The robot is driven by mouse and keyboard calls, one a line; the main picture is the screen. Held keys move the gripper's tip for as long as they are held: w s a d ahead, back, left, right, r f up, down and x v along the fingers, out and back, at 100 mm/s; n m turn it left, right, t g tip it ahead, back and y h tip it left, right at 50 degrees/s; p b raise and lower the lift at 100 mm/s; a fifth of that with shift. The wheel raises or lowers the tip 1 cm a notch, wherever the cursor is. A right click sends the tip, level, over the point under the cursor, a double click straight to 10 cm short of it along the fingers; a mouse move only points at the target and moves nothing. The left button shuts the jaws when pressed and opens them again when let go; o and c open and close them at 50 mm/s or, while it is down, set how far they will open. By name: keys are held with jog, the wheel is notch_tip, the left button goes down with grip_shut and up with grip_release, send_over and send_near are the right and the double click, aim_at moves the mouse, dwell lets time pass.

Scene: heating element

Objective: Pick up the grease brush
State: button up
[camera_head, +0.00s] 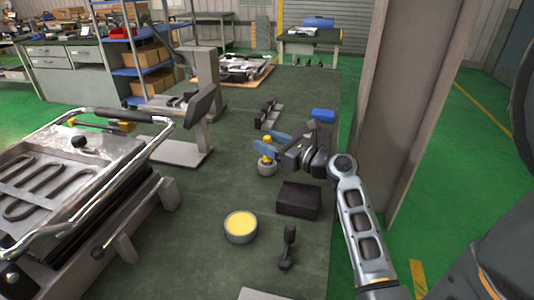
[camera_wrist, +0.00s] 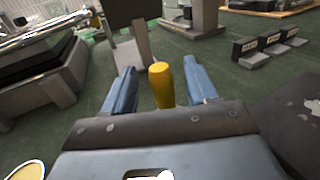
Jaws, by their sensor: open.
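The grease brush appears to be the upright yellow handle (camera_head: 267,149) in a small grey round holder (camera_head: 267,168) on the dark green table. Its bristles are not visible. My gripper (camera_head: 267,144), with blue fingers, is open at the handle. In the wrist view the yellow handle (camera_wrist: 162,84) stands between the two spread fingers of my gripper (camera_wrist: 160,78), with a visible gap on each side. The handle's lower end is hidden behind the gripper body.
A round tub of yellow grease (camera_head: 240,226), a black block (camera_head: 298,200) and a dark upright tool (camera_head: 288,247) stand nearer on the table (camera_head: 200,255). A grey pillar (camera_head: 405,100) rises at the right. The heating-element fixture (camera_head: 75,170) is left.

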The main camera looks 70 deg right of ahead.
jog(key=x, duration=0.3)
jog(key=c, duration=1.1)
